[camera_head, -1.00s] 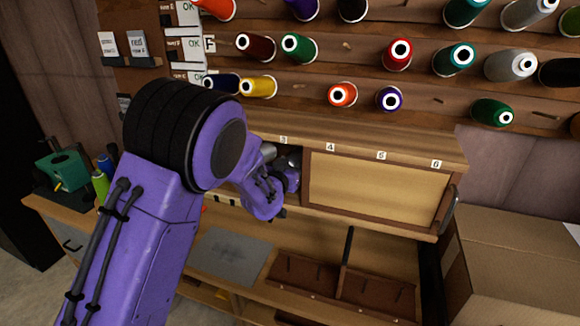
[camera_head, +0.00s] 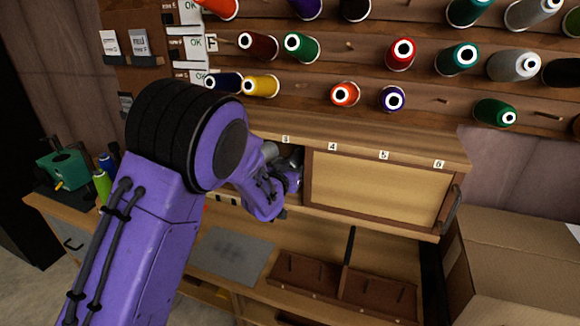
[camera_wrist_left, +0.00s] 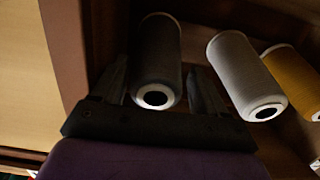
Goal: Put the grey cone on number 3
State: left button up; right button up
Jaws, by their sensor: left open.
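My left gripper (camera_wrist_left: 158,82) is open, reaching into the cupboard opening beside the sliding panel. In the left wrist view its fingers stand either side of a dark cone (camera_wrist_left: 160,50), whose white-rimmed end faces the camera. Whether they touch it I cannot tell. A lighter grey cone (camera_wrist_left: 242,72) stands just to its right, outside the fingers. In the head view the gripper (camera_head: 288,182) is partly hidden by its own wrist, and a grey cone (camera_head: 269,150) shows just above it. The number 3 label (camera_head: 285,139) is on the ledge above the opening. My right gripper is not in view.
A yellow cone (camera_wrist_left: 295,75) stands beyond the grey one. The pale sliding panel (camera_head: 376,190) closes the cupboard to the right. Labels 4 (camera_head: 333,147), 5 (camera_head: 384,155) and 6 (camera_head: 438,164) continue along the ledge. A cardboard box (camera_head: 515,260) stands at right.

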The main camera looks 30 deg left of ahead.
pick_arm(q)
jog(key=shift+d+f, duration=0.1)
jog(key=shift+d, duration=0.1)
jog(key=shift+s, duration=0.35)
jog(key=b+v, duration=0.2)
jog(key=v, duration=0.7)
jog(key=shift+s+r, duration=0.2)
jog(key=shift+s, duration=0.2)
jog(key=shift+s+f, duration=0.1)
